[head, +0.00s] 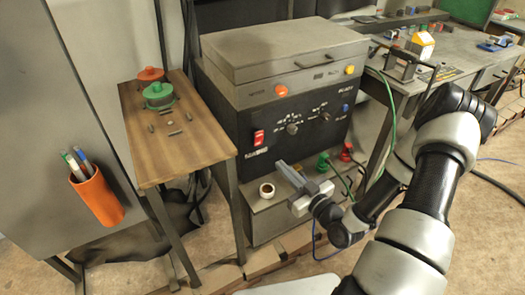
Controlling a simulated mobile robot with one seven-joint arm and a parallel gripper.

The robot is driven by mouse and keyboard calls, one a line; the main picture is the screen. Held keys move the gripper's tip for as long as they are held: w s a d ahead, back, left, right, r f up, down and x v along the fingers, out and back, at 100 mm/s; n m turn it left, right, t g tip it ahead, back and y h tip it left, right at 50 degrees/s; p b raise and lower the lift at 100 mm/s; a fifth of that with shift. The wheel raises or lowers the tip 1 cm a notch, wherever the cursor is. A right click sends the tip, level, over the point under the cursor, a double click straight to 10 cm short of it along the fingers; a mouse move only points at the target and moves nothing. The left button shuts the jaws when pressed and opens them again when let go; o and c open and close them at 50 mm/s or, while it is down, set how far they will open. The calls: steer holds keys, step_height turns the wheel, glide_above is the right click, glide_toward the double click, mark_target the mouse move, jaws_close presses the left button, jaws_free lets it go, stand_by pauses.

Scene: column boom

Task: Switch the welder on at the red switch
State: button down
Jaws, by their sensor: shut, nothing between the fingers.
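The welder (320,97) is a dark box with a grey lidded top, standing in the middle of the head view. Its red switch (259,138) is at the left of the black front panel; its on or off position is too small to tell. My gripper (288,172) is shut and empty, below and to the right of the red switch, apart from it. It points up and to the left, close to the lower front of the welder.
A white cup (267,191) stands on the ledge below the panel, left of my gripper. Green and red plugs with cables (323,162) are to its right. A wooden side table (178,139) with red and green pots is at left. A workbench (440,75) is at right.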

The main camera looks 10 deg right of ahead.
mark_target(260, 133)
steer(key=shift+s+d+f+m+t+h+b, duration=0.15)
steer(key=shift+s+m+t+h+b, duration=0.05)
steer(key=shift+s+m+t, duration=0.35)
steer(key=shift+s+d+f+m+t+h+b, duration=0.1)
steer(key=shift+s+f+m+t+h+b, duration=0.1)
steer(key=shift+s+m+t, duration=0.4)
steer(key=shift+w, duration=0.2)
steer(key=b+x, duration=0.1)
steer(key=x, duration=1.3)
steer(key=shift+r, duration=0.1)
steer(key=shift+w+a+r+n+g+p, duration=0.15)
steer(key=shift+r+n+g+p, duration=0.1)
steer(key=shift+r+p, duration=0.35)
steer(key=shift+f, duration=0.45)
steer(key=shift+b, duration=0.3)
